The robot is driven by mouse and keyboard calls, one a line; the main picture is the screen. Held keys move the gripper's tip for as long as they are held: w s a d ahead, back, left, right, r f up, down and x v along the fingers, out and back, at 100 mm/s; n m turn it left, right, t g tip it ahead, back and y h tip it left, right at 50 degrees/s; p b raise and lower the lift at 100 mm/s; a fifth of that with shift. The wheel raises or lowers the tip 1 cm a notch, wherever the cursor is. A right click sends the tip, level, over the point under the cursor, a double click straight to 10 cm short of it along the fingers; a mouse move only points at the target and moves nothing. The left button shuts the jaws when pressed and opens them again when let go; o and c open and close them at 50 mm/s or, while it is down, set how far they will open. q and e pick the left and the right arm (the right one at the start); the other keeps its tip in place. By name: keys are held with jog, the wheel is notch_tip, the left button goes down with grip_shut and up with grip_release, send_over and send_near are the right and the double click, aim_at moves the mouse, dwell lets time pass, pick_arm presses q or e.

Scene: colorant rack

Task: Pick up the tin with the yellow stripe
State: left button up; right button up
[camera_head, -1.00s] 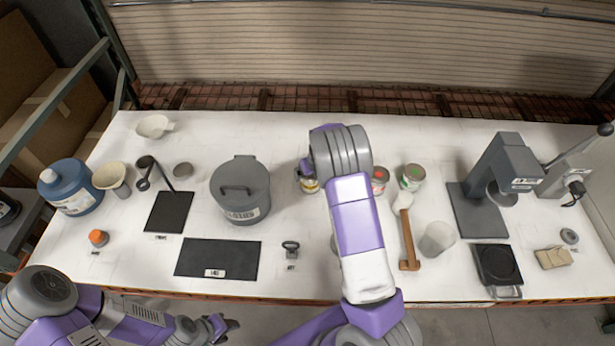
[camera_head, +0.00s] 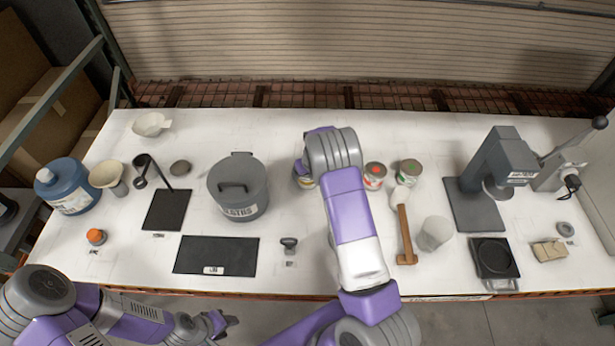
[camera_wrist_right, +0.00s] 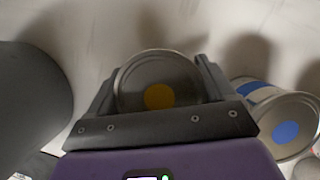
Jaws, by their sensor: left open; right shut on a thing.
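The tin with the yellow mark (camera_wrist_right: 159,96) sits between the fingers of my right gripper (camera_wrist_right: 158,78) in the right wrist view, its round lid with a yellow dot facing the camera. The right gripper is shut on it. In the head view only a sliver of this tin (camera_head: 304,183) shows beside my right wrist, which hides the rest. I cannot tell whether it is clear of the table. My left gripper (camera_head: 217,324) is open and empty in front of the table's edge.
A blue-dot tin (camera_wrist_right: 285,130) stands close on the right in the wrist view. A red-marked tin (camera_head: 374,176) and a green-marked tin (camera_head: 409,171) stand right of my arm. A grey lidded pot (camera_head: 239,188) stands to the left.

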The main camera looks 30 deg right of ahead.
jog(key=c, duration=0.4)
jog(key=shift+o, duration=0.2)
jog(key=shift+r, duration=0.15)
